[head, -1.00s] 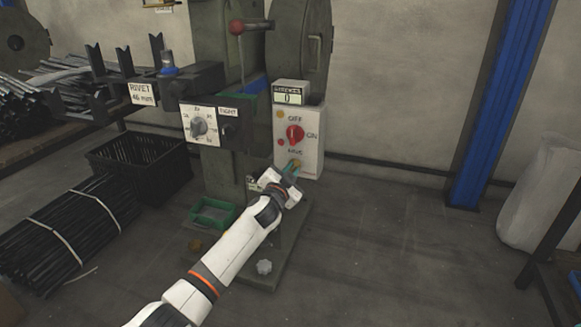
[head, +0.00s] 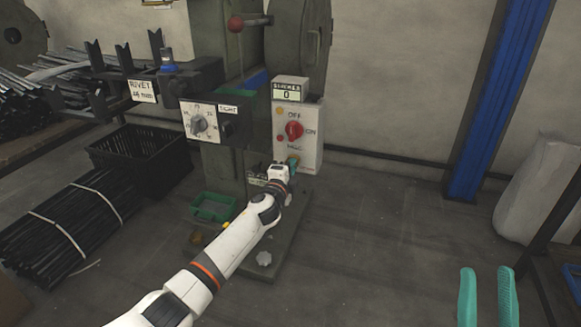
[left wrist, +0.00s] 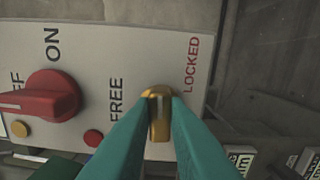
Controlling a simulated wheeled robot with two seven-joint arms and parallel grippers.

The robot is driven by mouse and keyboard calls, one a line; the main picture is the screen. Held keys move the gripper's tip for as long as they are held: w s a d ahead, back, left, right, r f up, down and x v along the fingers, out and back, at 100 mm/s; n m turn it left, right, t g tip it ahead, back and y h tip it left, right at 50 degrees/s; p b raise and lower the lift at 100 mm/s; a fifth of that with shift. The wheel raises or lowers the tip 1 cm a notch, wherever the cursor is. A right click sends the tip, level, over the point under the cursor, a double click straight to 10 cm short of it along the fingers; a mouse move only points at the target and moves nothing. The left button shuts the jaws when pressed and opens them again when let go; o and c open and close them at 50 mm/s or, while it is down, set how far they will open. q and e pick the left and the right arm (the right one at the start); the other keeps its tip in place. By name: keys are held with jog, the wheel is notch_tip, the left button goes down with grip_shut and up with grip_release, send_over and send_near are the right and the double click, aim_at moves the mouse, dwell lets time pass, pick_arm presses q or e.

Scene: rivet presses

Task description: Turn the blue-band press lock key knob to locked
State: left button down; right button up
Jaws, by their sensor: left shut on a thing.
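The yellow lock key knob (left wrist: 159,116) shows in the left wrist view between the words FREE and LOCKED. Its pale mark points up in that picture, between the two words. My left gripper (left wrist: 158,100) is shut on the knob, with a teal finger on each side. In the head view my left gripper (head: 293,163) is at the lower part of the white control box (head: 311,150) and mostly hides the knob. The press has a blue band (head: 246,83) behind the box. My right gripper (head: 487,295) is open and empty at the lower right, away from the press.
A red selector (head: 294,131) sits above the lock knob on the same box; it shows beside FREE in the left wrist view (left wrist: 45,96). A grey dial (head: 199,125) is to the left. A green tray (head: 213,208) lies on the press base.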

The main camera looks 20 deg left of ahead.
pick_arm(q)
jog(key=shift+f+m, duration=0.1)
jog(key=shift+m, duration=0.5)
pick_arm(e)
jog(key=shift+w+f+g, duration=0.2)
jog(key=shift+w+g, duration=0.1)
pick_arm(q)
jog(key=c, duration=1.4)
grip_release()
